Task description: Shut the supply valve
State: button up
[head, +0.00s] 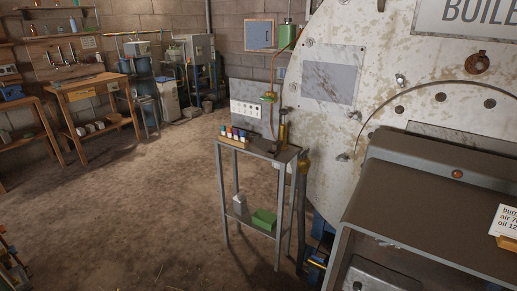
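No part is clearly recognisable as the supply valve. A thin copper-coloured pipe (274,68) runs down the wall left of the boiler from near a green canister (285,36). Another small blue and brass fitting (318,263) shows low at the boiler's front, partly hidden. My gripper is not in view.
The pale, stained boiler front (335,125) fills the right. A grey metal housing (425,215) stands before it. A narrow metal stand (262,149) holds small bottles (235,135) and a brass cylinder. Wooden workbenches (85,84) line the left. The middle floor (150,190) is clear.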

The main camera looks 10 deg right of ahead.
aim_at(304, 155)
jog(key=i+j+u, duration=0.15)
jog(key=i, duration=0.3)
jog(key=i+j+u, duration=0.2)
jog(key=i, duration=0.25)
